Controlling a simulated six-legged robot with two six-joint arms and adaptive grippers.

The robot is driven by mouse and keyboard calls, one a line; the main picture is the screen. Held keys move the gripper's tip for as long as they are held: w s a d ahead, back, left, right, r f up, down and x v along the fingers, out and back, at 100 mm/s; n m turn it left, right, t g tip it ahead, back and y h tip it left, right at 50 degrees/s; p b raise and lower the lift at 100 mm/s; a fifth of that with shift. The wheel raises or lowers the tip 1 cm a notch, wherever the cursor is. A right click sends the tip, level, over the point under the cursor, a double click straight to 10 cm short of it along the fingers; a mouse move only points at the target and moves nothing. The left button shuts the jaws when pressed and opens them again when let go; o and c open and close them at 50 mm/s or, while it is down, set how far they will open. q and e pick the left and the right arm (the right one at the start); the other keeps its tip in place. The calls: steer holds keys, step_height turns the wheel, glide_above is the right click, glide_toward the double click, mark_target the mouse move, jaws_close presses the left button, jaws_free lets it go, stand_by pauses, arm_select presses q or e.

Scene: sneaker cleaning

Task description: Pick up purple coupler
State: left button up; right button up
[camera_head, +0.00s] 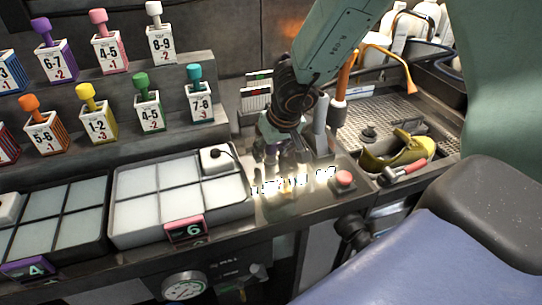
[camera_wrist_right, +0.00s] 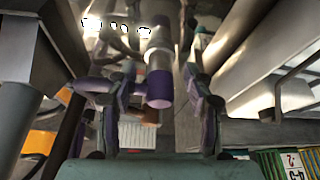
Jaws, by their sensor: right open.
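My right gripper (camera_head: 284,160) is over the metal worktop, right of the white tray, in the head view. Its fingers point down, and bright glare hides the area just below them. In the right wrist view, my right gripper (camera_wrist_right: 161,102) is open, with a finger on each side of a metal cylinder with a purple end (camera_wrist_right: 159,90), which looks like the purple coupler. A purple bar (camera_wrist_right: 93,85) shows by the left finger. I cannot tell whether the fingers touch the cylinder. The coupler is not clear in the head view. My left gripper is not in view.
A white tray (camera_head: 118,236) marked 6 and a red button (camera_head: 344,179) flank the gripper. A yellow-green shoe (camera_head: 400,152) and a red-headed hammer (camera_head: 404,171) lie at right. Numbered bottles stand on the left shelves, including a purple-capped one (camera_head: 55,62).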

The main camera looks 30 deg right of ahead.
steer(key=shift+w, duration=0.1)
steer(key=shift+w, duration=0.15)
steer(key=shift+c, duration=1.2)
steer(key=c, duration=0.6)
jaws_close()
